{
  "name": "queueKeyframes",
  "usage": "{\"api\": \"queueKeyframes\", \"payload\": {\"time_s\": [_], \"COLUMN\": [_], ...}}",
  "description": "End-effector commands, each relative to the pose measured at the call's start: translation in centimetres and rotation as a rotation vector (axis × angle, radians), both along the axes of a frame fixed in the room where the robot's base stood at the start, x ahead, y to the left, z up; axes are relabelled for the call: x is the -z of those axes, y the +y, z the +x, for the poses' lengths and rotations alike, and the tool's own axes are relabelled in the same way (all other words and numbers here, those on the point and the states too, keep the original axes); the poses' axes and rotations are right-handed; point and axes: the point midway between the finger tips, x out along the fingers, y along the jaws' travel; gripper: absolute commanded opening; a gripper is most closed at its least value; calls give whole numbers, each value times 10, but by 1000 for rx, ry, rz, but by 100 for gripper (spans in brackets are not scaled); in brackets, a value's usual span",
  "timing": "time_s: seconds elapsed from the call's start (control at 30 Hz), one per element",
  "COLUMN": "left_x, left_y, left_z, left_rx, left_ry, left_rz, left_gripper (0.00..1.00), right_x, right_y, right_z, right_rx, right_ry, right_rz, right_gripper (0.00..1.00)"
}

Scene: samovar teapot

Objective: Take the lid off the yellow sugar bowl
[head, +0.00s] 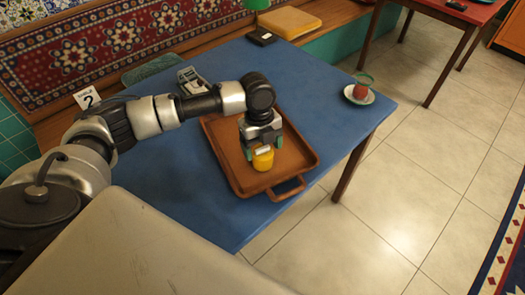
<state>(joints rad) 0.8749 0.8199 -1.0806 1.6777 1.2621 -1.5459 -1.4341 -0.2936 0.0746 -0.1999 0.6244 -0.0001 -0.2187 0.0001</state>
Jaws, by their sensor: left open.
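The yellow sugar bowl (263,162) stands on the brown tray (227,160), towards the tray's near right part. A small pale shape, which may be its lid (263,150), shows at the top of the bowl. My left gripper (264,148) points down over the bowl, with its green-tipped fingers on either side of the bowl's top. It is open. I cannot tell whether the fingers touch the lid. My right gripper is not in view.
The tray lies on a blue table (315,88). A saucer (348,97) with a red tea glass (361,88) stands near the table's right edge. A grey object (192,80) and a black box (262,37) lie towards the back. The table between tray and saucer is clear.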

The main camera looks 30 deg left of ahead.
Motion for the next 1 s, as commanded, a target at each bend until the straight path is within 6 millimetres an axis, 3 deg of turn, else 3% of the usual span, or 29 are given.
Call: {"api": "queueKeyframes", "payload": {"time_s": [0.07, 0.37, 0.77, 1.0], "left_x": [0, -1, -2, -23], "left_y": [0, 0, 0, 0], "left_z": [0, 0, 0, 1], "left_rx": [0, 0, 1, 1], "left_ry": [0, -1, -2, -3], "left_rz": [0, -1, -1, -2], "left_gripper": [78, 34, 33, 33], "right_x": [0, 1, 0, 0], "right_y": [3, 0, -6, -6], "right_z": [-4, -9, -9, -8], "right_rx": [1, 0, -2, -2], "right_ry": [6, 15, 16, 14], "right_rz": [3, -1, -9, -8], "right_gripper": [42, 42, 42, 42]}}
